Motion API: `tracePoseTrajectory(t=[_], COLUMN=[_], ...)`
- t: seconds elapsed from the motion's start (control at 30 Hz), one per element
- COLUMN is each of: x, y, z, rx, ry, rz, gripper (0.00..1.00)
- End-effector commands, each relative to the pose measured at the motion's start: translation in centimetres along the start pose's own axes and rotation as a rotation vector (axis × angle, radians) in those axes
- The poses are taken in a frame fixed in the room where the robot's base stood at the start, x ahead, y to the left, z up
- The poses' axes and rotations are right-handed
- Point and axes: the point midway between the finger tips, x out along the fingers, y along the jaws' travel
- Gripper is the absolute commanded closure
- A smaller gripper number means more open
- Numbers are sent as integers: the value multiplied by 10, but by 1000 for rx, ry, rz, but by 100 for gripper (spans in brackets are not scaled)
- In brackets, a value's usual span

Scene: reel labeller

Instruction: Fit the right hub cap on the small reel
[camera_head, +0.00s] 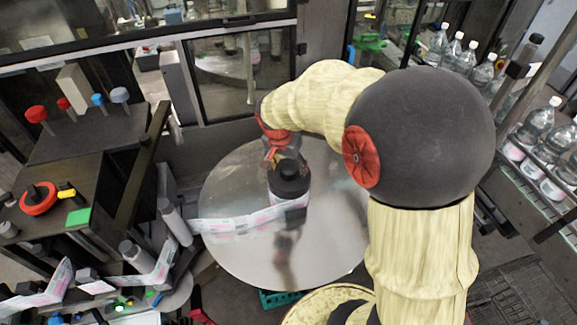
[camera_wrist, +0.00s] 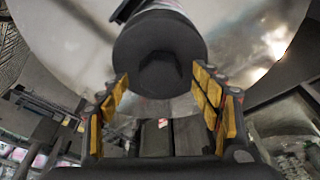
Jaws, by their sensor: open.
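The small reel (camera_head: 296,205) is a white roll with pink print, standing on a large round metal plate (camera_head: 230,250); a printed label strip (camera_head: 232,226) runs from it to the left. A black round cap (camera_head: 290,178) with a raised dark hub sits at the reel's top, and also shows in the wrist view (camera_wrist: 160,45). My gripper (camera_head: 280,155) is just above the cap; its yellow-padded fingers in the wrist view (camera_wrist: 160,85) are spread, one to each side of the hub. I cannot tell whether they touch it, or how firmly the cap is seated.
Red, blue and grey knobs (camera_head: 97,99) stand on a dark block at left, above a dark box with a red ring (camera_head: 38,198). Clear bottles (camera_head: 535,124) stand in racks at right. A framed glass panel (camera_head: 222,70) closes off the back. The plate's right side is bare.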

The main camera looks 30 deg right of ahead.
Motion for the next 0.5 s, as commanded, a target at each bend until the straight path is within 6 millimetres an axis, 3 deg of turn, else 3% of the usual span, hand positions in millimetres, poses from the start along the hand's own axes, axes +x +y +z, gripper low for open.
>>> tracePoseTrajectory(t=[0.5], x=[-94], y=[-1], z=[-1], rx=[-1], ry=[4], rz=[-4], gripper=[35])
